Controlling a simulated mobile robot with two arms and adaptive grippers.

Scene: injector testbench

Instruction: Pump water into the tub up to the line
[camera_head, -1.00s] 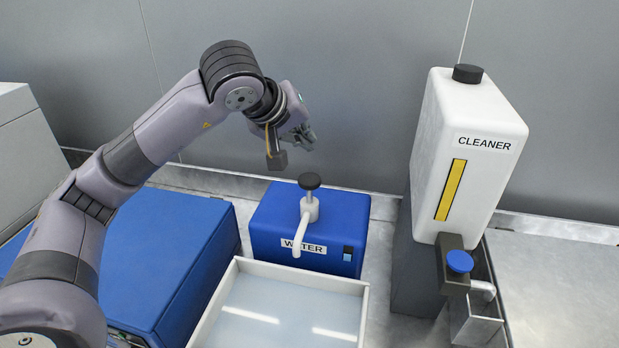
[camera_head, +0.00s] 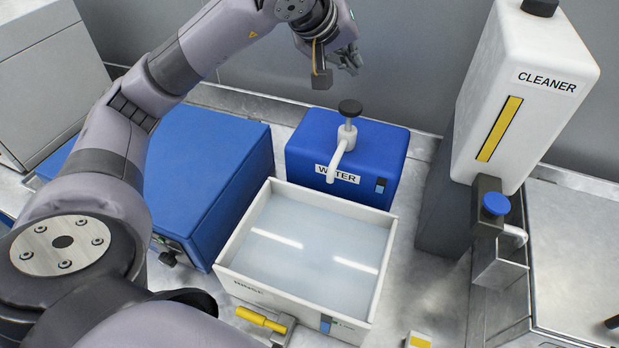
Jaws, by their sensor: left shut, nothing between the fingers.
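The blue water box (camera_head: 300,150) bears a WATER label and has a white spout with a black round pump knob (camera_head: 350,107) on top. The spout reaches over the back wall of the white tub (camera_head: 235,258). The tub holds clear, pale water; I cannot make out a fill line or the exact level. My left gripper (camera_head: 352,62) is shut and empty. It is above and behind the pump knob in the picture, apart from it. My right gripper is not in view.
A white CLEANER dispenser (camera_head: 540,60) with a blue knob (camera_head: 496,203) stands at the right. A blue box (camera_head: 205,165) is left of the tub. A yellow-handled part (camera_head: 262,320) lies in front of the tub. A grey wall closes the back.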

